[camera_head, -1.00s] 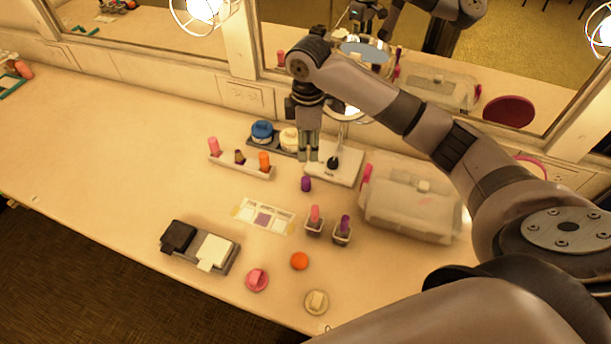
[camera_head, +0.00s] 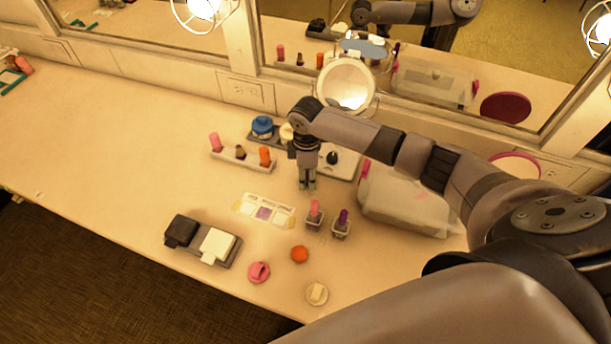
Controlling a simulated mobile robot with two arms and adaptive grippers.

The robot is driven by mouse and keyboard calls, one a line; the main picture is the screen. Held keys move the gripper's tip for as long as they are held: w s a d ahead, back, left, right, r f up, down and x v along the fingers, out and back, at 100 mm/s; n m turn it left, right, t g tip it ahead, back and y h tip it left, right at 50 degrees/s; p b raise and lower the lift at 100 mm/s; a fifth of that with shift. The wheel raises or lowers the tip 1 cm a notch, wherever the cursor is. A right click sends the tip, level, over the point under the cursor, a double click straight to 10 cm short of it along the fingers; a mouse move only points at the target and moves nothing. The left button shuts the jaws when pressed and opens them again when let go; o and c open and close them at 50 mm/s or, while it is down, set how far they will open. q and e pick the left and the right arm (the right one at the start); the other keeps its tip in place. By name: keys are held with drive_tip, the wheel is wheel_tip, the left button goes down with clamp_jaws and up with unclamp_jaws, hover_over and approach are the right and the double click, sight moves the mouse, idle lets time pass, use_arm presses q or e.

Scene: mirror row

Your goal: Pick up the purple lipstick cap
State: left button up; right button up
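My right gripper (camera_head: 307,184) points down at the tabletop, its fingertips over the spot where the small dark purple lipstick cap stood. The cap itself is hidden by the fingers now. I cannot tell whether the fingers are open or shut around it. My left gripper is not in view.
A white rack (camera_head: 227,161) with pink, dark and orange lipsticks stands left of the gripper. A clear case (camera_head: 405,205) and a round lit mirror (camera_head: 346,84) are right and behind. A label card (camera_head: 264,211) lies front-left. The table's left is mostly clear.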

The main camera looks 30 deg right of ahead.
drive_tip(key=shift+f, duration=0.1)
drive_tip(key=shift+c, duration=0.4)
drive_tip(key=c, duration=0.4)
drive_tip(key=shift+c, duration=0.2)
